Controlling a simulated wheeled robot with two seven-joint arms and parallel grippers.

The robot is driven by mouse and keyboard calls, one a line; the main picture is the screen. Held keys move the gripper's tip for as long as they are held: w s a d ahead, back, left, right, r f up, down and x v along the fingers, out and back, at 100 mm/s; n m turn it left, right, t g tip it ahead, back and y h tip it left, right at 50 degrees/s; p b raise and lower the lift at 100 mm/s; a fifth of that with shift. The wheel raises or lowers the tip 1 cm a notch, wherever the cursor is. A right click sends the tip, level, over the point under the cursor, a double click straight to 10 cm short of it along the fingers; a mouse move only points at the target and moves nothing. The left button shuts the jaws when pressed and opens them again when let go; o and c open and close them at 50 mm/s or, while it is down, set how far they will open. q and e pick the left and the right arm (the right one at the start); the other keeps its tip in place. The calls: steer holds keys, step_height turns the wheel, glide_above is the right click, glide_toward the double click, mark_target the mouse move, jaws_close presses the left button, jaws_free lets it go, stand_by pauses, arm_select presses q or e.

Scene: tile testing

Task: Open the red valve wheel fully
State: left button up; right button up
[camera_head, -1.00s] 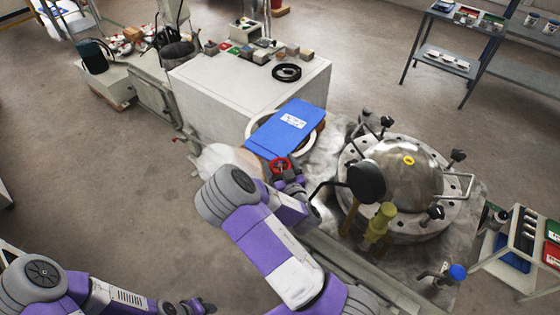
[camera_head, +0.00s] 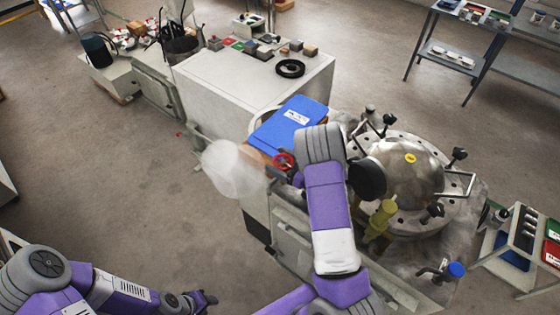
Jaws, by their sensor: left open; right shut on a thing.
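The red valve wheel (camera_head: 283,161) shows in the head view just below the blue binder-like object, at the edge of the machine. My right arm reaches up from the bottom, and its elbow rises just right of the wheel. My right gripper (camera_head: 294,174) is at the wheel's lower right side, shut on it. The fingers are small and partly hidden by my own arm, so the exact grip on the rim is unclear. My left gripper (camera_head: 207,300) is open and empty at the bottom, low and well away from the wheel.
A blue flat object (camera_head: 290,125) lies just above the wheel. A metal domed vessel (camera_head: 412,175) with clamp knobs stands right of my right arm. A white cabinet (camera_head: 250,85) with small blocks is behind. A trolley (camera_head: 515,245) stands far right. The floor at left is clear.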

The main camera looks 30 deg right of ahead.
steer(key=shift+f, duration=0.15)
stand_by(0.3)
steer(key=o, duration=0.7)
steer(key=shift+o, duration=1.3)
steer(key=shift+f, duration=0.1)
